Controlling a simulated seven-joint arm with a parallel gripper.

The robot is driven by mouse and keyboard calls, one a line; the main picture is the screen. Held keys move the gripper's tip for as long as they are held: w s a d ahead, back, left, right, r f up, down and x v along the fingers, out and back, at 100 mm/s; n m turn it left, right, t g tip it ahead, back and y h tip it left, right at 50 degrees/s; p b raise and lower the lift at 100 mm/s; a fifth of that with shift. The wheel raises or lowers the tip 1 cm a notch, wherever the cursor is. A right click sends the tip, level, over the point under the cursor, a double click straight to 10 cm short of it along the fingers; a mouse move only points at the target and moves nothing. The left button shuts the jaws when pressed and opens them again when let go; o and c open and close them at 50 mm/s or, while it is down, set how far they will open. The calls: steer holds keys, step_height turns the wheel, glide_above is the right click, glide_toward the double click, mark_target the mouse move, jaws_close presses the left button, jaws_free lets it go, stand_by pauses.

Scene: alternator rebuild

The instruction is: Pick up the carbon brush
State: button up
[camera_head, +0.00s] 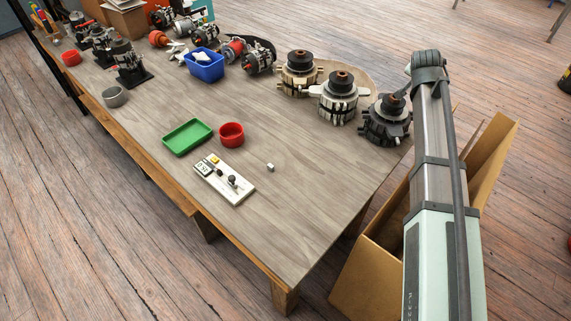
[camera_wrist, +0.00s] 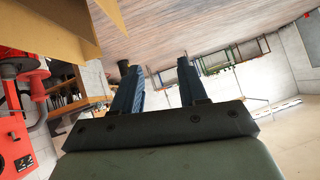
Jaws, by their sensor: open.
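A small pale block (camera_head: 270,167), which may be the carbon brush, lies alone on the wooden workbench (camera_head: 310,215) in the head view. It is too small there to make out any detail. My gripper (camera_wrist: 160,64) shows in the wrist view with its two dark fingers apart and nothing between them. It points out into the room, away from the bench top, and no carbon brush shows in that view. In the head view my arm rises at the right, and I cannot make out the gripper's fingers there.
Left of the block are a red bowl (camera_head: 232,134), a green tray (camera_head: 187,136) and a white device with knobs (camera_head: 226,182). Several alternators, one dark (camera_head: 386,122), stand along the far edge. A blue bin (camera_head: 204,66) is farther back. A cardboard box (camera_head: 375,265) stands beside the bench.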

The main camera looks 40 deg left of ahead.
steer(key=s+a+n+g, duration=0.2)
steer(key=s+a+n, duration=0.2)
steer(key=s+a, duration=0.8)
steer(key=n+g, duration=0.8)
steer(key=n, duration=0.7)
glide_toward(219, 171)
steer(key=shift+a+f, duration=0.25)
steer(key=shift+f, duration=1.15)
steer(key=shift+a+f, duration=0.2)
steer(key=shift+f, duration=1.2)
steer(key=shift+a+f, duration=0.25)
steer(key=shift+f, duration=1.15)
jaws_close()
